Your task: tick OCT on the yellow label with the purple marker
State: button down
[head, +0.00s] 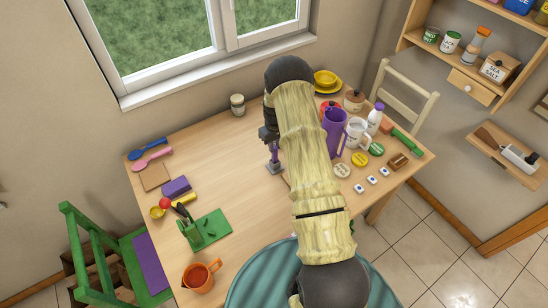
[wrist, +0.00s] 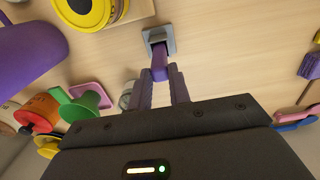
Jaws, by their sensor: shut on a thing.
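My gripper (wrist: 161,86) is shut on the purple marker (wrist: 159,70), which also shows in the head view (head: 274,157). The marker's lower end is in a small grey holder (wrist: 157,40) on the table; the holder shows in the head view (head: 275,167). A round yellow label (head: 360,159) lies on the right of the table, between a cream one and a green one. Its print is too small to read. My arm covers the middle of the table in the head view.
A purple pitcher (head: 335,130) and a white mug (head: 357,132) stand right of my arm.

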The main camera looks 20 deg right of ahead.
jog(key=shift+d+r, duration=0.1)
jog(key=shift+r, duration=0.05)
jog(key=shift+s+r, duration=0.15)
jog(key=shift+r+p, duration=1.5)
jog(key=shift+r, duration=1.5)
